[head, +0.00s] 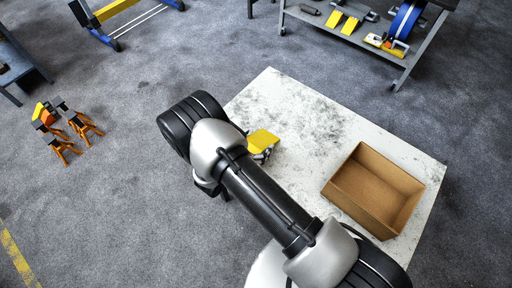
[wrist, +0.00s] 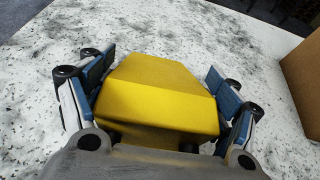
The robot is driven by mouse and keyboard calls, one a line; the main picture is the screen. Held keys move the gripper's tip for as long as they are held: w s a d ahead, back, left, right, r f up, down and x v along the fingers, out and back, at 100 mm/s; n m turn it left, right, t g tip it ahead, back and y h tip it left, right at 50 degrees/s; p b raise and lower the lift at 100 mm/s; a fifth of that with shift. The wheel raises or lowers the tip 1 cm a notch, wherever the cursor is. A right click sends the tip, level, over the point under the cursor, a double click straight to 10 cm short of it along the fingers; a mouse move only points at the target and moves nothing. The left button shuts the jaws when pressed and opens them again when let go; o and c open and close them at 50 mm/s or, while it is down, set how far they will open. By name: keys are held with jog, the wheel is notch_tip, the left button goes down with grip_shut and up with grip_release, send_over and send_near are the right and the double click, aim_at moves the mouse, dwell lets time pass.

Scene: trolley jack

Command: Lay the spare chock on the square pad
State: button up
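The yellow chock (wrist: 160,92) lies between the two blue-padded fingers of my gripper (wrist: 162,85) in the wrist view. The pads sit close against both its sides, and the gripper looks shut on it. The chock's sloped face shows; its lower end is hidden behind the gripper's body. In the head view the chock (head: 263,141) shows beside my arm, over the left part of the pale, stained table (head: 290,100). I cannot tell whether it touches the table top. I cannot make out a square pad in either view.
An open cardboard box (head: 374,190) stands on the table's right side; its wall (wrist: 303,80) edges into the wrist view. A grey shelf (head: 350,40) at the back right holds two yellow wedges and a blue wheel. Orange jack stands (head: 68,130) are on the floor at left.

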jog(key=shift+r, duration=0.1)
jog(key=c, duration=1.2)
